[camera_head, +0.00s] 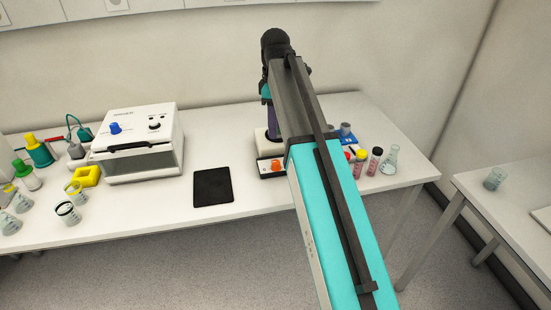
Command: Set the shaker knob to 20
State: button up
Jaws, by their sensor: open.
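A small white device with an orange knob (277,165) on its dark front panel stands near the right end of the table. It fits a shaker best, but I cannot read any marks around the knob. My gripper (271,130) hangs down over the back of this device, partly behind my own arm. It is open, with its fingertips not clearly visible. The knob is in front of and below the gripper, apart from it. My arm hides the right side of the device.
A white box-shaped instrument (138,135) with a blue knob stands left. A black tablet-like plate (213,187) lies between. Beakers and bottles stand far left. Red- and yellow-capped vials (374,161), a flask (391,160) and a blue rack (347,140) are close right of my arm.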

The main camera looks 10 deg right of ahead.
aim_at(275, 162)
jog(key=shift+f, duration=0.1)
jog(key=shift+f+p, duration=1.6)
jog(key=shift+f, duration=5.2)
jog(key=c, duration=0.9)
jog(key=shift+a, duration=0.15)
grip_shut()
